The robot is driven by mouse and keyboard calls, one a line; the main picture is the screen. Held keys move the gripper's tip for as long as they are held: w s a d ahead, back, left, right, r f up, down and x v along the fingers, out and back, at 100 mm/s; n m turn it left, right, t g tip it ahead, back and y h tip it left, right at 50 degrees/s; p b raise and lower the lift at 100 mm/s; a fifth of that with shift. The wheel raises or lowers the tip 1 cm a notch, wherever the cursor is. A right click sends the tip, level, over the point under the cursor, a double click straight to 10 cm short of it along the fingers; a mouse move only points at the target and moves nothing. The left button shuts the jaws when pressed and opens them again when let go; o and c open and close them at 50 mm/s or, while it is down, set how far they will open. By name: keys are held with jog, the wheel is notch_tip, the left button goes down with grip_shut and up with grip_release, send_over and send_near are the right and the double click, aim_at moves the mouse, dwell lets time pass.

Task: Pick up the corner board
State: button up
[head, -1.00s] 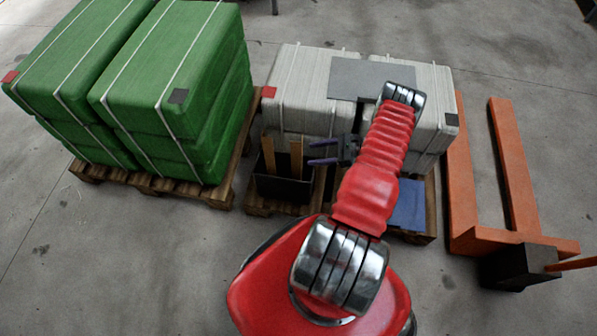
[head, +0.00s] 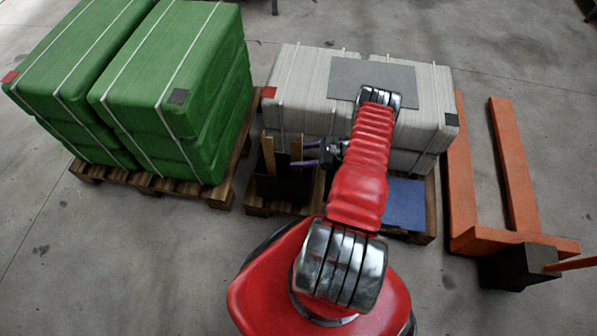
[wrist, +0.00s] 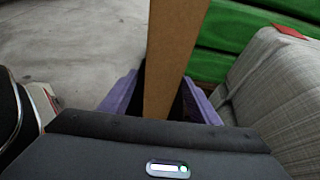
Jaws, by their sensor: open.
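Two tan corner boards stand upright in a black bin (head: 283,188): a left one (head: 268,155) and a right one (head: 297,148). My gripper (head: 301,154) is at the right board, its purple fingers pointing left. In the wrist view a brown corner board (wrist: 176,55) rises between the two open fingers (wrist: 160,102). Gaps show on both sides, and the jaws are not closed on it. The board's lower end is hidden behind the gripper body.
Grey-white strapped sacks (head: 300,85) with a grey sheet (head: 372,78) on top stand just behind the bin. Green sacks (head: 175,70) are stacked on a pallet at left. A blue sheet (head: 404,203) lies right of my arm; an orange pallet jack (head: 515,165) stands farther right.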

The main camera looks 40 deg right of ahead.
jog(key=x, duration=0.3)
jog(key=shift+w+a+f, duration=0.1)
dwell(0.4)
grip_shut()
dwell(0.5)
